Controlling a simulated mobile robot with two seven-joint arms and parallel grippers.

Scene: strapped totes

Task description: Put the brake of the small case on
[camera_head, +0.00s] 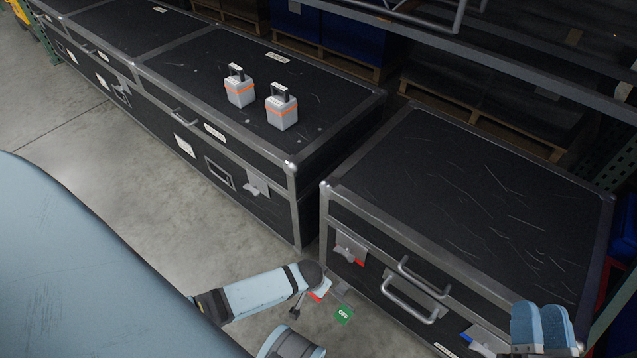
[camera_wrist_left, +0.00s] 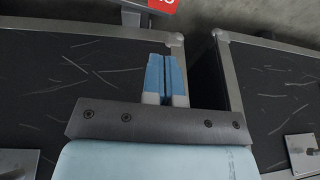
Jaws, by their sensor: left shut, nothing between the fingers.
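The small case (camera_head: 470,190) is the black case with metal edges at the right. At its lower near-left corner, in the head view, are a red and white plate (camera_head: 320,290) and a green plate marked OFF (camera_head: 344,315). My left arm reaches this corner; its fingers are not clearly seen there. In the left wrist view my left gripper (camera_wrist_left: 166,60) is shut and empty, its blue fingertips a little short of a red plate with white letters (camera_wrist_left: 162,4). The small case's front (camera_wrist_left: 70,80) shows beside them. My right gripper (camera_head: 541,308) looks shut and empty before the small case's front right.
A long black case (camera_head: 240,60) stands left of the small case, with a narrow gap between. Two grey boxes with orange bands (camera_head: 239,92) (camera_head: 282,112) stand on it. Handles (camera_head: 410,300) stick out from the small case's front. The floor (camera_head: 160,200) at left is clear.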

